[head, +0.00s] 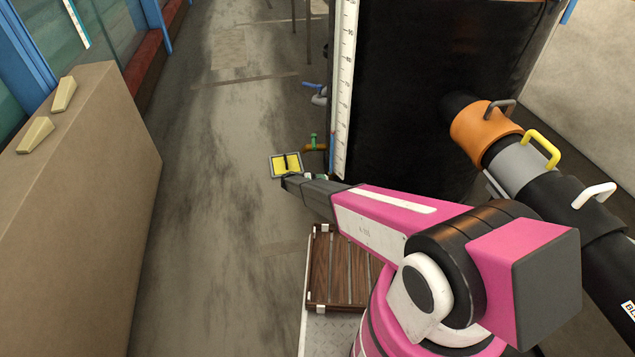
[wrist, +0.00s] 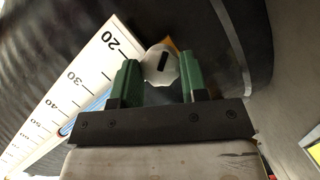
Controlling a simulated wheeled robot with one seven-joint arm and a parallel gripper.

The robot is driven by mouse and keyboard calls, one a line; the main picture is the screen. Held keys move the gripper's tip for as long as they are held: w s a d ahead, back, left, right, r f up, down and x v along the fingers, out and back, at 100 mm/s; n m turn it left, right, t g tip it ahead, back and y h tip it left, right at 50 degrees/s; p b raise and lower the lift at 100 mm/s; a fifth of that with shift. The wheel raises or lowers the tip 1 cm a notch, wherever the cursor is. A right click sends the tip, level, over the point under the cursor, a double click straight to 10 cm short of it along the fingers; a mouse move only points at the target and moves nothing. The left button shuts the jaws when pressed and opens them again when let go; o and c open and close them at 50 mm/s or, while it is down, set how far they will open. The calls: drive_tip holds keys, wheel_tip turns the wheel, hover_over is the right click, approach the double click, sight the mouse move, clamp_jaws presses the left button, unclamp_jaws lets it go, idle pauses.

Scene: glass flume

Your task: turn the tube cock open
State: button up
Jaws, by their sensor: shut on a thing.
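In the wrist view a white faceted knob with a black bar mark (wrist: 160,64) sits between the two green fingers of my gripper (wrist: 158,78). It looks like the tube cock's handle, and the fingers are shut on it from both sides. In the head view my gripper (head: 318,177) is at the lower end of the upright scale, beside the black panel. There the knob is mostly hidden by my arm, and I cannot tell how far it is turned.
A white numbered scale (head: 344,85) runs along the black panel. A green-handled brass valve (head: 315,146) and a blue-handled valve (head: 316,90) stick out beyond my gripper. A yellow square (head: 286,165) lies near the wrist. Slatted wood (head: 323,270) lies below. The aisle floor (head: 220,190) is clear.

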drive_tip(key=n, duration=0.1)
drive_tip(key=n+h, duration=0.1)
drive_tip(key=n, duration=0.1)
drive_tip(key=shift+w+a+f+n+h, duration=0.2)
drive_tip(key=shift+f+n+h, duration=0.1)
drive_tip(key=shift+n+h, duration=0.1)
drive_tip(key=shift+s+d+n+h, duration=0.1)
drive_tip(key=shift+n+h, duration=0.4)
drive_tip(key=shift+n, duration=1.1)
drive_tip(key=shift+s+r, duration=0.1)
drive_tip(key=shift+d, duration=0.1)
drive_tip(key=o, duration=0.9)
drive_tip(key=v, duration=1.2)
drive_tip(key=shift+s, duration=0.25)
